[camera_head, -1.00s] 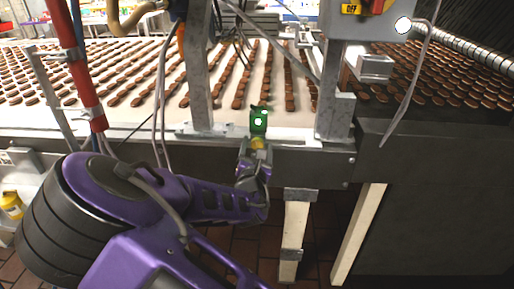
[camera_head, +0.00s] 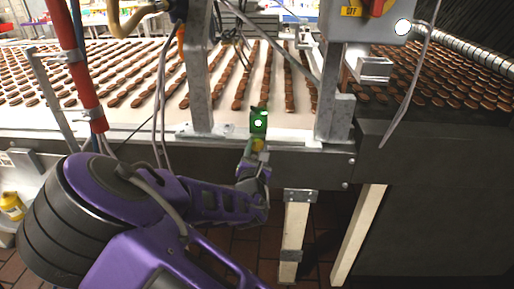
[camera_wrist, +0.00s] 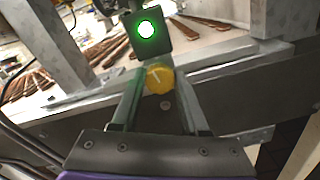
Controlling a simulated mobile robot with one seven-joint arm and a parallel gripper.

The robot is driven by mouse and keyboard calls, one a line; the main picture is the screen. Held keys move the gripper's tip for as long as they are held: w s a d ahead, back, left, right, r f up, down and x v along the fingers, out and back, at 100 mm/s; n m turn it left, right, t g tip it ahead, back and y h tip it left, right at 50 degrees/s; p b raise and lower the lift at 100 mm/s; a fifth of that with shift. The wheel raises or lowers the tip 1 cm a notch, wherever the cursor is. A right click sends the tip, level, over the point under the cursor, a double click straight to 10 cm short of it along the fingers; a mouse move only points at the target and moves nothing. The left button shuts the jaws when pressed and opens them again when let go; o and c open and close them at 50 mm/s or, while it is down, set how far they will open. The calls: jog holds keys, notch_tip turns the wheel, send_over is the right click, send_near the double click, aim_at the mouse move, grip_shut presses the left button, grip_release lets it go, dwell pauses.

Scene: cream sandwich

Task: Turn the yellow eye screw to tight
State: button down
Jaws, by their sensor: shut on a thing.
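The yellow eye screw (camera_wrist: 159,78) is a round yellow knob with a pale line across its face, in the upper middle of the wrist view. It sits just below a dark green bracket (camera_wrist: 148,33) with a glowing white-green light, on the side of the conveyor frame. In the head view the yellow screw (camera_head: 259,145) shows small and partly covered by my gripper. My gripper (camera_wrist: 158,88) has its two fingers on either side of the screw and is shut on it. The finger contact is small and partly hidden in the head view.
The conveyor (camera_head: 140,124) with rows of brown biscuits runs behind the bracket. Metal posts (camera_head: 199,90) stand left and right of it. A grey control box (camera_head: 372,28) hangs at upper right. Cables and a red pipe (camera_head: 84,85) hang at left.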

jog(key=m, duration=0.5)
jog(key=shift+p, duration=0.4)
jog(key=m, duration=0.5)
jog(key=shift+f, duration=0.1)
jog(key=m+b, duration=0.2)
jog(key=m, duration=0.3)
jog(key=shift+d+f+m, duration=0.1)
jog(key=shift+m, duration=0.3)
jog(key=shift+m+b, duration=0.35)
jog(key=shift+m, duration=1.75)
jog(key=shift+c, duration=2.1)
grip_release()
